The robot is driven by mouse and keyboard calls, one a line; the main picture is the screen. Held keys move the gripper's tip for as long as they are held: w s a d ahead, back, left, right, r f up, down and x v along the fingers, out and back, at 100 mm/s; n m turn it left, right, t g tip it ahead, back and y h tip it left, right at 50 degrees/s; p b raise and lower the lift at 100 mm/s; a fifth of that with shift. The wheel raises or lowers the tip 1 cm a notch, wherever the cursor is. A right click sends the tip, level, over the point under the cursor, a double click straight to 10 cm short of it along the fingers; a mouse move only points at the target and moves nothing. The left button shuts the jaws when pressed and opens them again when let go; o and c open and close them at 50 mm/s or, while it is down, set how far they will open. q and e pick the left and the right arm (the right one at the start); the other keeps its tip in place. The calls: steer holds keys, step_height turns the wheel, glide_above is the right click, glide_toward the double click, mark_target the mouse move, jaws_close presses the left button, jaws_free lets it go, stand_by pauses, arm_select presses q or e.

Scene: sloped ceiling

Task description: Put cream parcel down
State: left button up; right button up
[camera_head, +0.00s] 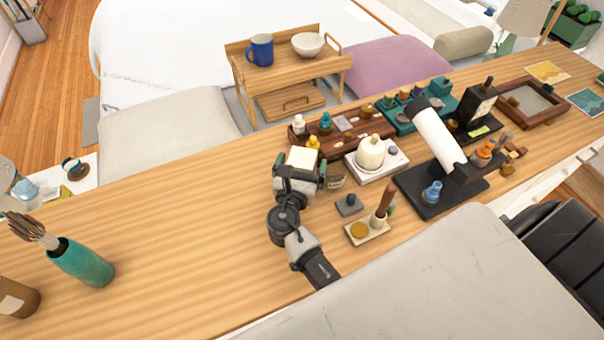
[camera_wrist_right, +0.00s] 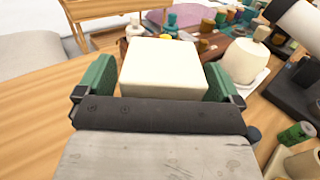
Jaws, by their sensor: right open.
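The cream parcel (camera_head: 302,159) is a small pale block. It sits between the fingers of my right gripper (camera_head: 299,172), over the middle of the long wooden table. In the right wrist view the parcel (camera_wrist_right: 163,68) lies between two green finger pads, with a narrow gap at each side. My right gripper (camera_wrist_right: 163,80) is open around it. The parcel's underside is hidden, so I cannot tell whether it touches the table. My left gripper is not in view.
A dark wooden rack (camera_head: 345,130) with small bottles stands just behind the parcel. A white scale (camera_head: 376,163) with a round cream pot is to the right. A grey weight (camera_head: 349,204) and a small tray (camera_head: 367,231) are nearby. The table's left part (camera_head: 170,220) is mostly clear.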

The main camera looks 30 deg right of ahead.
steer(key=shift+w+d, duration=0.15)
steer(key=shift+w, duration=0.05)
steer(key=shift+s, duration=0.1)
steer(key=shift+c, duration=1)
steer(key=c, duration=1)
steer(key=shift+r, duration=0.1)
